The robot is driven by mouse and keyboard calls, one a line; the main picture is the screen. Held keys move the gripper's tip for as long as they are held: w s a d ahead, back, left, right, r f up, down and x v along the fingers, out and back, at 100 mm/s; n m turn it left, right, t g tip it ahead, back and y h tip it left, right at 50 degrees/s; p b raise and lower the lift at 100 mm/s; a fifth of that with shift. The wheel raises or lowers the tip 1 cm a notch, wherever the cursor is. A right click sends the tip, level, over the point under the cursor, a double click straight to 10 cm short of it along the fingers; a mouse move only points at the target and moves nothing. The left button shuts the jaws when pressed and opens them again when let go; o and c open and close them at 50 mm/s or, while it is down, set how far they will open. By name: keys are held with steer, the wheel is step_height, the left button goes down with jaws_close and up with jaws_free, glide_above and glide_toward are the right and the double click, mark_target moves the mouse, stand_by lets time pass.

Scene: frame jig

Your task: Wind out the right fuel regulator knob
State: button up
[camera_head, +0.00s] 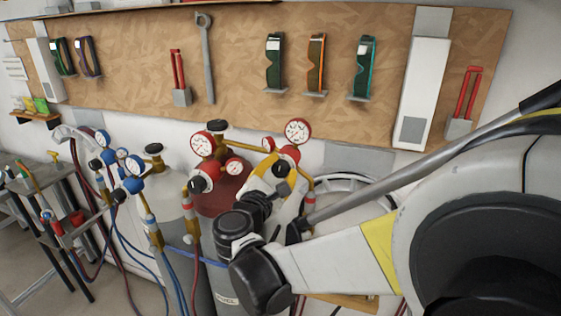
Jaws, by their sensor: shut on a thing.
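The right fuel regulator (289,153) has a red body, a large white-faced gauge (297,131) and a smaller gauge seen edge-on. My gripper (280,176) is at the front of this regulator, shut on its black knob (279,170). The wrist and fingers cover most of the knob, so its turn cannot be seen. A second red regulator (205,168) stands to the left, with two gauges and a black knob (197,186) in plain view, clear of my gripper.
Blue regulators (131,183) with hoses stand on grey cylinders at left. A red-topped cylinder (225,192) is just left of my wrist. A metal stand (62,230) is at far left. Goggles, a wrench (206,60) and red-handled tools hang on the board behind.

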stand_by(0.3)
steer(key=o, duration=1.2)
steer(key=v, duration=1.2)
